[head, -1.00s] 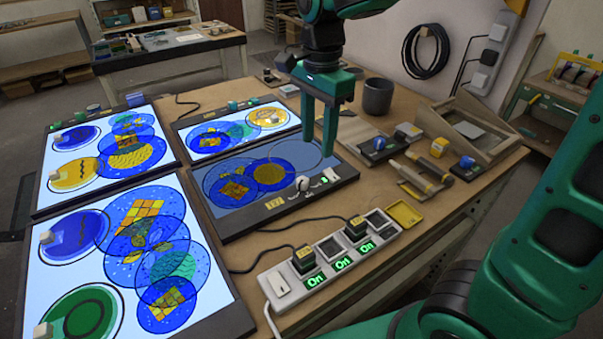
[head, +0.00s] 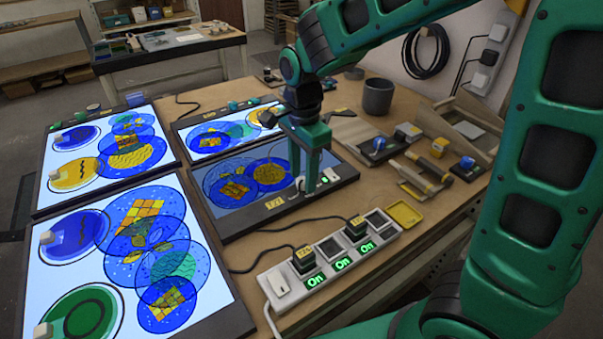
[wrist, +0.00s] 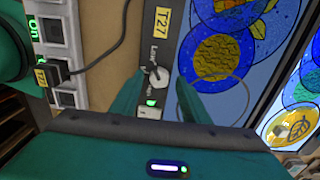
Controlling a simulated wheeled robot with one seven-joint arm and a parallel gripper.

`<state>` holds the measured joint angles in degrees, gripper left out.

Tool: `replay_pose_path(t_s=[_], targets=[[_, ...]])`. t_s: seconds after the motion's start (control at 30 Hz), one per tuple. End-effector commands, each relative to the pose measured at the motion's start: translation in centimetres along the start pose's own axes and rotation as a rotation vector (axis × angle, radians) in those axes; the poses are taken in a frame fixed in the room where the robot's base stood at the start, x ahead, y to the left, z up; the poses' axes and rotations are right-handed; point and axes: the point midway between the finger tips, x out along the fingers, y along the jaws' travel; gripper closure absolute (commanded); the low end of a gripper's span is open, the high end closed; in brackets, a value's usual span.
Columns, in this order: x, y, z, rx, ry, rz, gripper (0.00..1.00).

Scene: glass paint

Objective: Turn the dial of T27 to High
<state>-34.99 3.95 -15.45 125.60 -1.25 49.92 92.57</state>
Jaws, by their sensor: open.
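T27 is the dim light panel (head: 240,226) in the middle of the bench, with blue and yellow glass discs on its screen. Its yellow T27 label shows in the wrist view (wrist: 163,17). Its white dial (wrist: 157,77) is on the dark front strip, with "Low" lettering on one side and partly hidden lettering on the other; I cannot tell its exact setting. A green-lit switch (wrist: 150,108) is beside it. My gripper (head: 304,184) points down at the strip, open, its fingertips (wrist: 158,80) on either side of the dial. I cannot tell whether they touch it.
A power strip (head: 282,284) with plugs and green "On" displays lies in front of T27. Bright light panels (head: 232,312) stand to the left, and another (head: 180,135) is behind. Tools (head: 425,170) and a dark cup (head: 378,96) are to the right.

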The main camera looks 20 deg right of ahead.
Motion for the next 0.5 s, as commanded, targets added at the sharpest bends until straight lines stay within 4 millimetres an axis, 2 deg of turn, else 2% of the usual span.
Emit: replay_pose_path(t_s=[0.33,0.37,0.5], targets=[[0.44,0.0,0.0,0.0,0.0,0.0,0.58],[0.44,0.0,0.0,0.0,0.0,0.0,0.61],[0.42,-0.01,0.0,0.0,0.0,-0.001,0.94]])
